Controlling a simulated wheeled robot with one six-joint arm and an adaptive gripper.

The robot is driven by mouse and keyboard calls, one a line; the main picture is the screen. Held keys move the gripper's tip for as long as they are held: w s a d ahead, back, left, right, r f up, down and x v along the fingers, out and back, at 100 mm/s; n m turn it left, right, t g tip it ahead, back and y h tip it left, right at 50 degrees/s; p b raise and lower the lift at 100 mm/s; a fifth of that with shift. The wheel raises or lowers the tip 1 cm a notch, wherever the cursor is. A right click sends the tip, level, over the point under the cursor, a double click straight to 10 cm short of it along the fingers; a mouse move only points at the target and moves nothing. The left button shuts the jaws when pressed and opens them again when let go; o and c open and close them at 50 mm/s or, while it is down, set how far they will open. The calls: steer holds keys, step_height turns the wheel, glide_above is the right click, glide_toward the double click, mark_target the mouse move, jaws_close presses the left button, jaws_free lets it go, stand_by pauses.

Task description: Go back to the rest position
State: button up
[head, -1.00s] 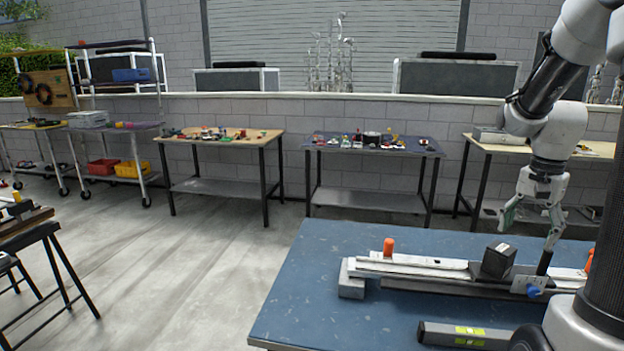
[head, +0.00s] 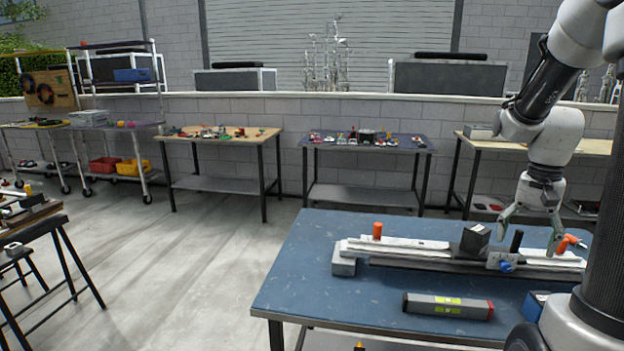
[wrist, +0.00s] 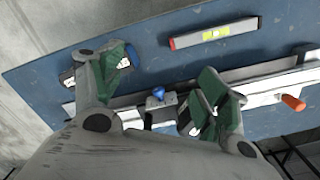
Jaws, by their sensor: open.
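My gripper (head: 530,236) is open, pointing down above the blue workbench (head: 310,290) at the right of the head view. Its two green-padded fingers are spread wide and hold nothing. Below it lies a long metal rail (head: 415,247) with a black block (head: 475,238), a black upright handle (head: 517,241) and a blue knob (head: 506,266). In the wrist view the blue knob (wrist: 158,93) shows between the spread fingers (wrist: 160,98). I cannot tell whether a finger touches the rail.
An orange post (head: 377,230) stands at the rail's left end and an orange handle (head: 572,242) at its right. A grey level (head: 447,306) lies in front. A small blue-edged box (head: 536,304) sits near my column. Open floor (head: 180,270) lies left.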

steer(key=s+a+r+n+t, duration=0.5)
steer(key=s+a+r+n, duration=0.4)
steer(key=s+a, duration=0.3)
steer(key=shift+s+a+r, duration=0.25)
steer(key=shift+s+a, duration=0.1)
steer(key=shift+a, duration=0.6)
